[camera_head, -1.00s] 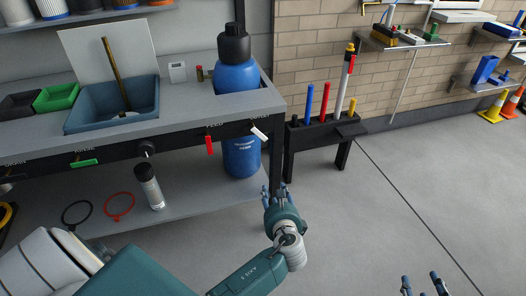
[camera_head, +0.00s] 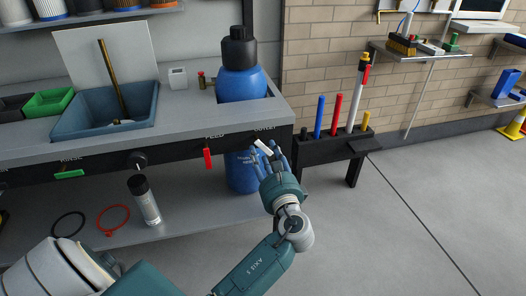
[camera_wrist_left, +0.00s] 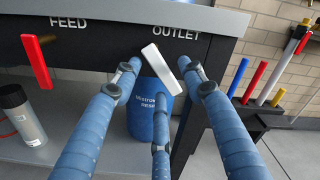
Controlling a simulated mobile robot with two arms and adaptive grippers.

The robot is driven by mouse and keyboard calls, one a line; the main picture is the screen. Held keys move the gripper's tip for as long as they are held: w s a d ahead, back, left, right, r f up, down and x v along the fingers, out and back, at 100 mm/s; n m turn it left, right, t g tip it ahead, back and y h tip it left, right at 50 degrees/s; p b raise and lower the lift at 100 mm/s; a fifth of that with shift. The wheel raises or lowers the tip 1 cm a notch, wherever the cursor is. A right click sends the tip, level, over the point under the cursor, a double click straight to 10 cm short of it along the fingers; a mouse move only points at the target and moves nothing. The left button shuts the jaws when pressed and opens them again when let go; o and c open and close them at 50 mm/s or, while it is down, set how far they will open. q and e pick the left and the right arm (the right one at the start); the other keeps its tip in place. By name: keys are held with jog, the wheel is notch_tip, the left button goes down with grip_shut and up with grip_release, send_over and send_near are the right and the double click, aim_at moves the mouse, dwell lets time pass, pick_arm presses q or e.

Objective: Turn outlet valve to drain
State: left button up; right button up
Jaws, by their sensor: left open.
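The white outlet valve handle (camera_wrist_left: 162,70) sits on the dark front panel under the "OUTLET" label and is tilted, its upper end leaning left. In the head view the handle (camera_head: 263,147) shows just above my left gripper's fingertips. My left gripper (camera_wrist_left: 160,82) is open, its blue fingers spread on both sides of the handle with a third finger below it. I cannot tell whether any finger touches the handle. In the head view my left gripper (camera_head: 270,160) is in front of the bench's right end. My right gripper is out of view.
A red feed handle (camera_wrist_left: 37,62) hangs left of the outlet. A blue drum (camera_head: 240,82) stands in the bench, its lower part behind my gripper. A black rack (camera_head: 335,146) with coloured tubes stands to the right. A spray can (camera_head: 144,200) stands on the lower shelf.

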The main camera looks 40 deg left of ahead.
pick_arm(q)
jog(key=shift+x, duration=1.25)
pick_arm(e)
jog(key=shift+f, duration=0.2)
pick_arm(q)
grip_shut()
